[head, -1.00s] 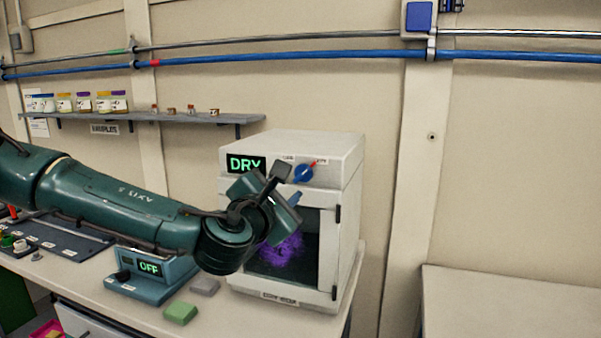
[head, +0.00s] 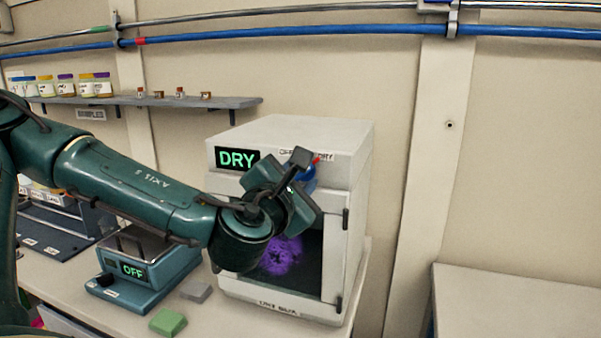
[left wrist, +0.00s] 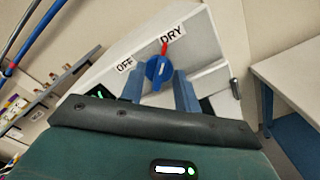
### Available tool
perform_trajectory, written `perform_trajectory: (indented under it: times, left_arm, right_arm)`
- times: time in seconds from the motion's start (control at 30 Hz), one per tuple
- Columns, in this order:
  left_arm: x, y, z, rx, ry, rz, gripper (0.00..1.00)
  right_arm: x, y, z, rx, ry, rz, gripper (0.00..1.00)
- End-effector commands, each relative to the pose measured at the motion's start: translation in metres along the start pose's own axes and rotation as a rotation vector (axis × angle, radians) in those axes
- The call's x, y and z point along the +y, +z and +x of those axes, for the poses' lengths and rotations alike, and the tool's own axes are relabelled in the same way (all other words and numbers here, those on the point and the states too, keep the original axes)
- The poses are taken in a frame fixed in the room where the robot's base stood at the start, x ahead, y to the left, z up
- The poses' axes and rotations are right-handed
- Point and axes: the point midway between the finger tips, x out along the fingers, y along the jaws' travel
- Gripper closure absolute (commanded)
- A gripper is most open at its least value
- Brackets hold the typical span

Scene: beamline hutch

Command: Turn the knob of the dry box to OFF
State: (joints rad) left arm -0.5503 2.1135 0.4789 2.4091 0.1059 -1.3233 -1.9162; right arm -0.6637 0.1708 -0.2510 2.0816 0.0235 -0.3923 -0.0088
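The dry box (head: 355,150) is a white cabinet with a dark window and a green-lit display (head: 237,159) reading DRY. Its blue knob (head: 309,174) sits on the upper front, partly hidden by my left gripper (head: 303,178). In the left wrist view the knob (left wrist: 158,70) shows clearly between the OFF label (left wrist: 125,65) and the DRY label (left wrist: 173,35). Its red pointer is at DRY. The left gripper's blue fingers (left wrist: 160,80) are open, one on each side of the knob; I cannot tell whether they touch it. My right gripper is not in view.
A teal device (head: 150,272) with an OFF display stands left of the dry box. A shelf of jars (head: 180,101) hangs behind. An empty-looking table (head: 520,295) stands at right.

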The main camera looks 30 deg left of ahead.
Motion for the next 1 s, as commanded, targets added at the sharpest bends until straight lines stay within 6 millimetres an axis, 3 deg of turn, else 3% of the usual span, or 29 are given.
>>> perform_trajectory:
  times: [0.27,0.67,1.0]
  left_arm:
    - [-0.0003,0.0002,-0.0003,0.0,0.0,0.0,0.68]
    - [-0.0001,0.0002,-0.0001,0.0,0.0,0.0,1.0]
    - [-0.0005,-0.0002,-0.0001,-0.001,0.001,-0.011,1.0]
  right_arm:
    - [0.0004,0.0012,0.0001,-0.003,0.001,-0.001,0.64]
    - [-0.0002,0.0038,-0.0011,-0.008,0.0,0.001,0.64]
    - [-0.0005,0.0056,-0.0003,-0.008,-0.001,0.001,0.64]
